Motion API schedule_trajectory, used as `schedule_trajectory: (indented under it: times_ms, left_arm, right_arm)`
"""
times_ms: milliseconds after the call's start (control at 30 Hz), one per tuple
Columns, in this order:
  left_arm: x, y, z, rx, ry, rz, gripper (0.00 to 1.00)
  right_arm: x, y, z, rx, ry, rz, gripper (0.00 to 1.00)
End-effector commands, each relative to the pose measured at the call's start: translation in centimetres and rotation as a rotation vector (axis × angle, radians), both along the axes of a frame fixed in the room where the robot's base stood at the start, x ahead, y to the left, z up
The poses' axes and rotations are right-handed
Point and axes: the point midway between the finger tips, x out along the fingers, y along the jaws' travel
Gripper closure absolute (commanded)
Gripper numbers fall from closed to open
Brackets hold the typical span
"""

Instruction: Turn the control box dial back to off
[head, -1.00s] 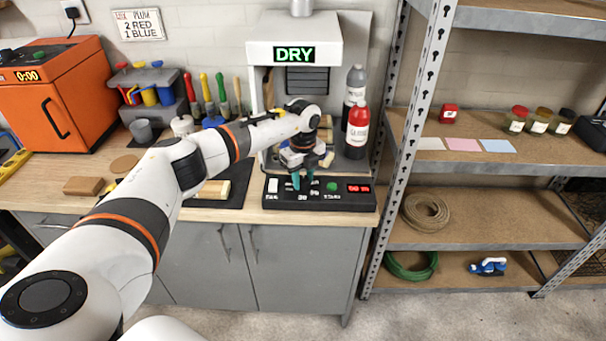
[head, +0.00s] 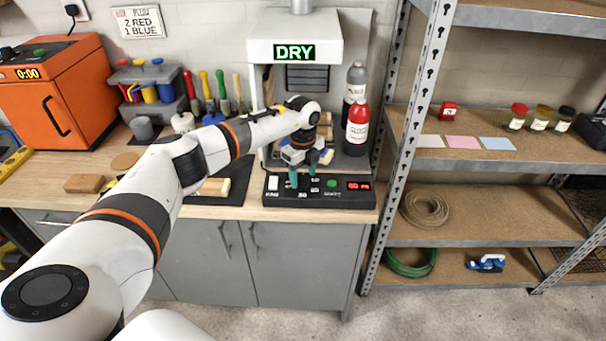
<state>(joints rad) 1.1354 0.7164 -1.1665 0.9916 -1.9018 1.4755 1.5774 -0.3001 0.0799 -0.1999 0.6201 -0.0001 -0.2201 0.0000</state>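The black control box (head: 345,201) lies along the front of the bench, below the booth with the lit DRY sign. It has a white switch at its left end, a green button (head: 331,183) and a small red display (head: 358,186). My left gripper (head: 303,178) points down over the middle of the box, its teal fingertips apart. The dial is not clearly seen; the fingers cover that part of the panel. I cannot tell whether the fingers touch it. My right gripper is not in view.
The booth (head: 295,30) stands right behind the gripper. A red-capped bottle (head: 357,130) and a grey bottle (head: 356,82) stand to its right. An orange oven (head: 45,95) and a tool rack are at the left. A metal shelf (head: 480,210) is at the right.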

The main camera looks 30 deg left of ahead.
Motion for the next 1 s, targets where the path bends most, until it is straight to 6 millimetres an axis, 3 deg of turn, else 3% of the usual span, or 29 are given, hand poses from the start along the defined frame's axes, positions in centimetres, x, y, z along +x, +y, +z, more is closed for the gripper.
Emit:
schedule_trajectory:
  times_ms: [367, 800, 1000]
  left_arm:
    - [-0.1, -0.1, 0.4, 0.0, 0.004, -0.003, 0.45]
    - [0.0, 0.0, 8.8, -0.001, -0.001, -0.002, 0.45]
    - [-0.1, 0.0, 11.3, 0.0, 0.002, -0.002, 0.45]
  right_arm:
    - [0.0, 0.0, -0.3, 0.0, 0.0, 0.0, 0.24]
    - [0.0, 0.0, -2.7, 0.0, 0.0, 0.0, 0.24]
    - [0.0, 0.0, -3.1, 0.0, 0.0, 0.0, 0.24]
